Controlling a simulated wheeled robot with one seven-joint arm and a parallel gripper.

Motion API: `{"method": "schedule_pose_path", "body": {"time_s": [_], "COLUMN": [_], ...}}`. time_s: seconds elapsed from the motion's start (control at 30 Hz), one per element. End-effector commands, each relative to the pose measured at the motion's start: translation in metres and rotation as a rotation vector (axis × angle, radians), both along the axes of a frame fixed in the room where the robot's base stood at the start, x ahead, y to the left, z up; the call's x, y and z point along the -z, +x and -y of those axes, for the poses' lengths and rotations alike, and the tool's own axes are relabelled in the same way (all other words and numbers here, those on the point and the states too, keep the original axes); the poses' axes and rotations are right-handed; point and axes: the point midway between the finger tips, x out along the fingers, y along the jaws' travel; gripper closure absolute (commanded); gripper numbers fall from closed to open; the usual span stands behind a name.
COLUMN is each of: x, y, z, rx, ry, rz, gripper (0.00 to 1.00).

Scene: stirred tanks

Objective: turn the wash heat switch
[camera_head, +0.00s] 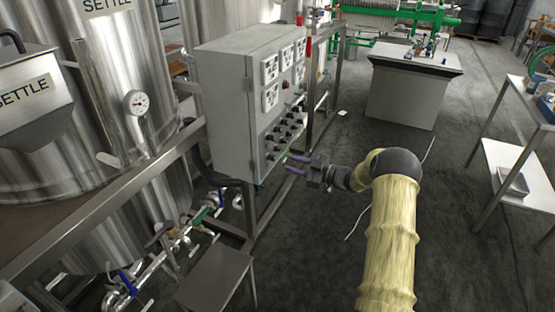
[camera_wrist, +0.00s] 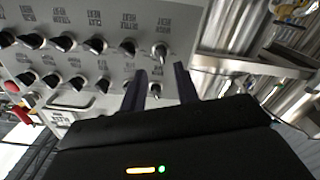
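The grey control cabinet (camera_head: 230,115) stands left of centre in the head view, with rows of black switches (camera_head: 284,133) low on its front. In the wrist view the panel (camera_wrist: 115,20) appears upside down, with two rows of switches.
Steel tanks (camera_head: 105,75) and a metal rail (camera_head: 110,195) lie left of the cabinet. Pipes with valves (camera_head: 175,240) run below. A grey bench (camera_head: 405,95) stands behind, and a table with a shelf (camera_head: 515,165) at right. Floor right of the cabinet is mostly clear.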

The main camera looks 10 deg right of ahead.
Motion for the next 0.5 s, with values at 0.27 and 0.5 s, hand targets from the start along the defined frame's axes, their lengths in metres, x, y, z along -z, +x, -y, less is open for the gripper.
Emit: {"method": "schedule_pose_path", "body": {"time_s": [0.27, 0.5], "x": [0.0, 0.0], "y": [0.028, 0.039], "z": [-0.04, -0.052], "rx": [-0.002, 0.002], "ry": [0.001, 0.001], "rz": [0.001, 0.0], "gripper": [0.69, 0.69]}}
